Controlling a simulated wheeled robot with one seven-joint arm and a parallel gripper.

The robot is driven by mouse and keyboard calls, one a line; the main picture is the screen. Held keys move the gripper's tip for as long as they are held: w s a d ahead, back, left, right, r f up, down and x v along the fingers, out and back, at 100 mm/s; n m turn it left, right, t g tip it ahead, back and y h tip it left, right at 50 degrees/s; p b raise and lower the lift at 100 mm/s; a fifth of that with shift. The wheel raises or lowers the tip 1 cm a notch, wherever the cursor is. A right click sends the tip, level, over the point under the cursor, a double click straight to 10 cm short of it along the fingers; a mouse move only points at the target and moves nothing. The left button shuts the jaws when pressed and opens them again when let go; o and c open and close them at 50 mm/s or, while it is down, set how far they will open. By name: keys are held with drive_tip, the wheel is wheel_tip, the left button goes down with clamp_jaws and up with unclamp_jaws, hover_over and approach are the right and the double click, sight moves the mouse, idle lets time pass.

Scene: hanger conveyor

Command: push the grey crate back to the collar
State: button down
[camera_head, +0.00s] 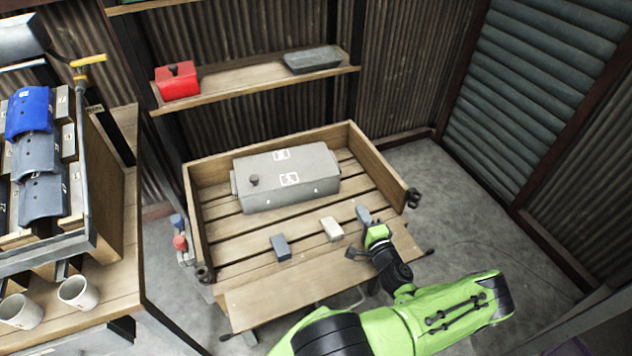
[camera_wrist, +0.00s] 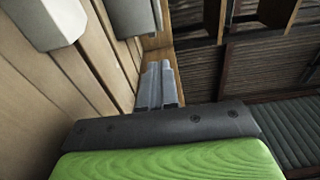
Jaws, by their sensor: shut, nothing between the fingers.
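The grey crate (camera_head: 290,178) is a long lidded box with white labels and a dark knob. It lies on the slatted wooden deck inside the wooden collar (camera_head: 195,222), towards its back wall. The exact gap to that wall is hard to judge. My gripper (camera_head: 364,215) is low over the front right of the deck, in front of the crate's right end and apart from it. In the wrist view its fingers (camera_wrist: 158,84) are together and empty. Part of a grey body, probably the crate (camera_wrist: 132,16), shows at the top there.
A dark grey block (camera_head: 281,247) and a cream block (camera_head: 331,229) stand on the front of the deck, left of my gripper. A shelf behind holds a red box (camera_head: 177,81) and a grey tray (camera_head: 312,60). A bench with mugs (camera_head: 78,292) stands left.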

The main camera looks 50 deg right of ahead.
drive_tip(key=shift+w+d, duration=0.2)
drive_tip(key=shift+w, duration=0.1)
drive_tip(key=b, duration=0.3)
approach(334, 177)
drive_tip(key=d, duration=0.2)
drive_tip(key=w+d, duration=0.1)
drive_tip(key=d, duration=0.1)
drive_tip(key=shift+w, duration=0.15)
drive_tip(key=w, duration=0.3)
drive_tip(key=shift+w+a+b, duration=0.15)
drive_tip(key=shift+w+b, duration=0.2)
drive_tip(key=shift+w, duration=0.25)
drive_tip(key=shift+r, duration=0.1)
